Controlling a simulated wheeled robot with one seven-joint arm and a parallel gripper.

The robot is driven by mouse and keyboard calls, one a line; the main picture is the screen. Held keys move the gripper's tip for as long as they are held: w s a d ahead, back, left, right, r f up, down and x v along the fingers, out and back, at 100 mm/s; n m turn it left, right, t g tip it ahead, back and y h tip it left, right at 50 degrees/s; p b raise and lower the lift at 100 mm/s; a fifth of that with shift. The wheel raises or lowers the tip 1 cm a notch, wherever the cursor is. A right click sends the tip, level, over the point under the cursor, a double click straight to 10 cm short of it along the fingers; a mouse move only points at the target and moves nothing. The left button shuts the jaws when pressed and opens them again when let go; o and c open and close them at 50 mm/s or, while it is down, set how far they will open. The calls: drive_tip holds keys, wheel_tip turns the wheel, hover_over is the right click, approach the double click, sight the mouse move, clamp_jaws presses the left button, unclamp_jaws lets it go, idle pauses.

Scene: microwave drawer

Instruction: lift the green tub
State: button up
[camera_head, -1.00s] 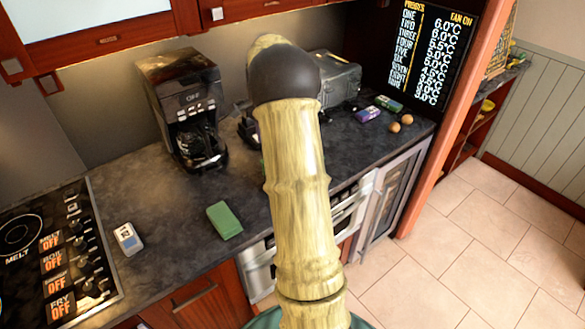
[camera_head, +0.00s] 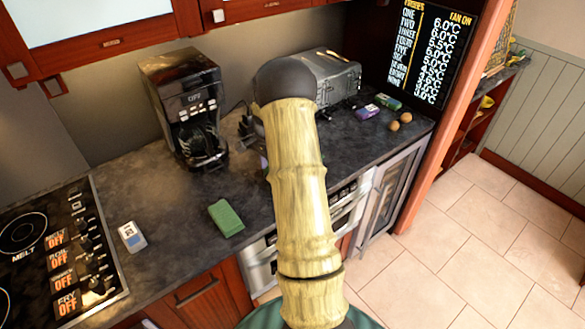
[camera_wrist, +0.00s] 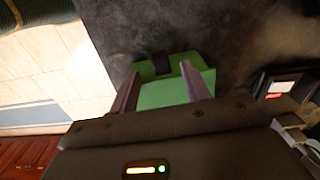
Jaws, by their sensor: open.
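The green tub (camera_wrist: 165,94) shows in the wrist view on the dark counter, with a dark clip-like part on its far side. My gripper (camera_wrist: 160,69) is open, with one finger on each side of the tub. I cannot tell whether the fingers touch it. In the head view my arm hides the gripper almost wholly, and the tub is not clearly seen there.
A green block (camera_head: 226,218) lies near the counter's front edge. A coffee maker (camera_head: 184,108) and a metal appliance (camera_head: 330,76) stand at the back. A small white box (camera_head: 131,237) is beside the hob (camera_head: 55,255). Bare counter (camera_head: 130,195) lies between.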

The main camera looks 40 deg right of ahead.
drive_tip(key=shift+f, duration=0.55)
drive_tip(key=shift+f, duration=0.15)
drive_tip(key=shift+w+a+f+p, duration=0.1)
drive_tip(key=shift+f+p, duration=0.55)
drive_tip(key=shift+f, duration=0.6)
drive_tip(key=shift+a+f+p, duration=0.1)
drive_tip(key=shift+f+p, duration=0.55)
drive_tip(key=shift+f, duration=0.55)
drive_tip(key=shift+c, duration=0.2)
drive_tip(key=shift+d, duration=0.1)
clamp_jaws()
